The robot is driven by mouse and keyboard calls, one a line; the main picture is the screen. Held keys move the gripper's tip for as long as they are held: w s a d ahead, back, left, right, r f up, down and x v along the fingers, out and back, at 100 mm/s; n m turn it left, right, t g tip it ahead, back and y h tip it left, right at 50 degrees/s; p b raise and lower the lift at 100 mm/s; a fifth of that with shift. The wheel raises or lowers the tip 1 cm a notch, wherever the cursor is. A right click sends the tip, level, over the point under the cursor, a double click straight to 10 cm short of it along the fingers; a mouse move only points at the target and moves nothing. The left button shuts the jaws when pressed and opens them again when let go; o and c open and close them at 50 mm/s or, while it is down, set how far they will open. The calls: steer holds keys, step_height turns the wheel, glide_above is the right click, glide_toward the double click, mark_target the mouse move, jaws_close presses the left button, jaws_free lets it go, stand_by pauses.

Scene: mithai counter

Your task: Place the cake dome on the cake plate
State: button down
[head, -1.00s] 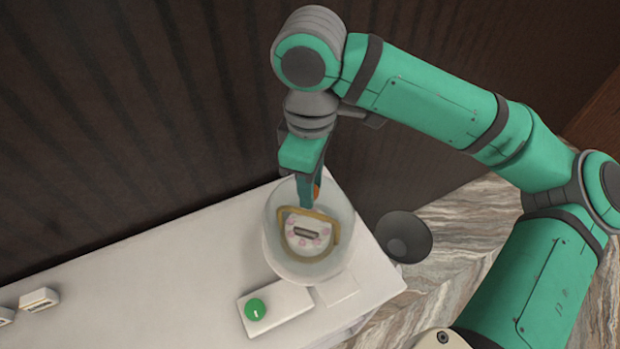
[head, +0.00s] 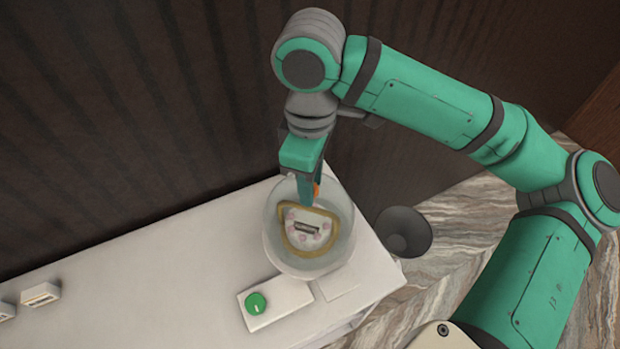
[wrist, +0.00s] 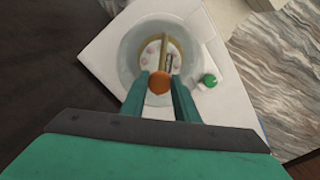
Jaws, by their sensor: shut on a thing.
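My gripper (head: 314,194) is above the right part of the white counter, pointing down. It is shut on the orange knob (wrist: 159,83) of the clear cake dome (head: 345,240). In the wrist view the dome's pale round wall (wrist: 128,55) lies below the knob. The gold-rimmed cake plate (head: 285,242) shows through the dome, with pinkish pieces and a small dark bar in its middle. The dome appears around or over the plate in both views. I cannot tell whether its rim touches the plate or counter.
A white block with a green round knob (head: 256,303) is in front of the dome on the counter (head: 150,275). Small white boxes (head: 40,295) stand at the left. A grey bin (head: 412,225) stands on the floor to the right. The counter's middle is clear.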

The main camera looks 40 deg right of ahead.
steer(key=shift+s+f, duration=0.1)
steer(key=c, duration=1.3)
jaws_free()
step_height(320, 180, up, 11)
steer(key=shift+f, duration=0.1)
